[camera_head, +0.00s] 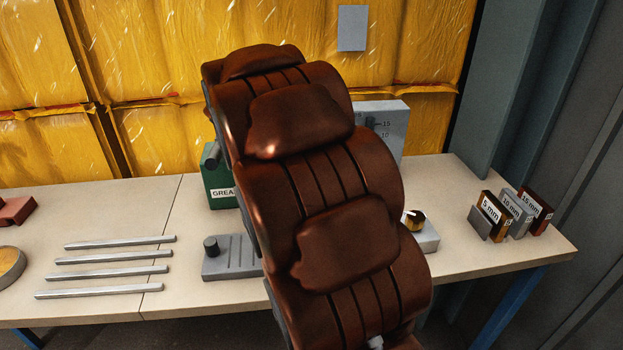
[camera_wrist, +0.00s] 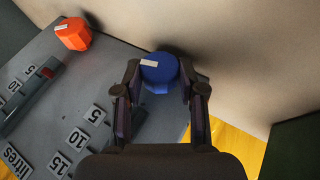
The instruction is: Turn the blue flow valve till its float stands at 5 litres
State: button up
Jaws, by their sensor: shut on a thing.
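The blue flow valve (camera_wrist: 160,74) is a round knob with a white pointer mark on a grey panel (camera_wrist: 110,70) in the wrist view. My gripper (camera_wrist: 160,72) is shut on it, one finger on each side. Beside it, a scale has the labels 5 (camera_wrist: 95,114), 10 (camera_wrist: 77,138) and 15 (camera_wrist: 60,163). The float on the blue valve's scale cannot be made out; my left finger covers part of that area. In the head view the grey panel (camera_head: 393,112) shows 15 and 10, and my arm hides the valve.
An orange valve (camera_wrist: 73,34) with its own scale and a red float (camera_wrist: 48,72) is beside the blue one.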

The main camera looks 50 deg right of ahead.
jog(key=o, duration=1.1)
jog(key=shift+o, duration=0.2)
jog(key=v, duration=1.2)
